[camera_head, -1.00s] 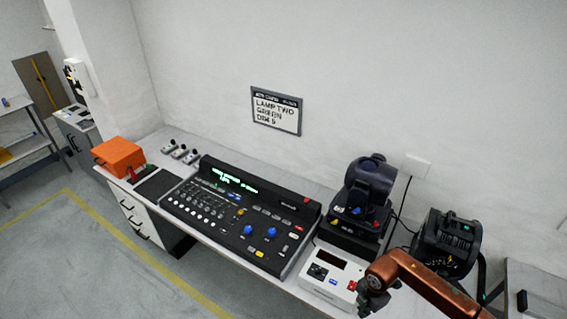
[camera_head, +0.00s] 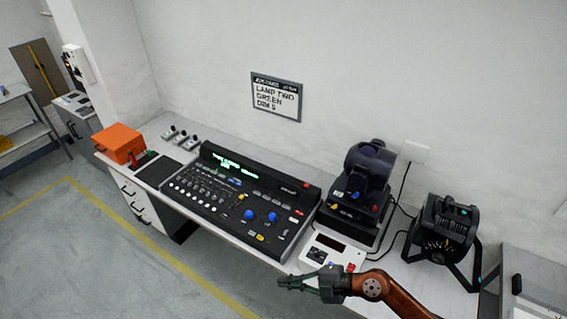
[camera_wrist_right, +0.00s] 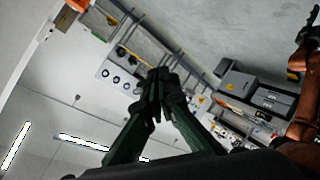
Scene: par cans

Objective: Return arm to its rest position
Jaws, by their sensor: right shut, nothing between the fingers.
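My right gripper (camera_head: 300,282) is at the lower right of the head view, in front of the desk's front edge and just below the white control box. Its dark green fingers are closed together and point left, with nothing between them. The orange-brown right arm (camera_head: 374,286) comes in from the lower right. In the right wrist view the fingers (camera_wrist_right: 160,84) meet at their tips, with shelving and the ceiling behind. An orange-brown arm link, mine, shows at the right edge of that view. My left gripper is out of view.
The desk carries a lighting console (camera_head: 240,205), a white control box (camera_head: 330,252), a dark moving-head lamp (camera_head: 366,172) and a black par can (camera_head: 442,230). An orange box (camera_head: 120,142) sits at the desk's left end. A wall sign (camera_head: 276,97) hangs above. The floor at left is clear.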

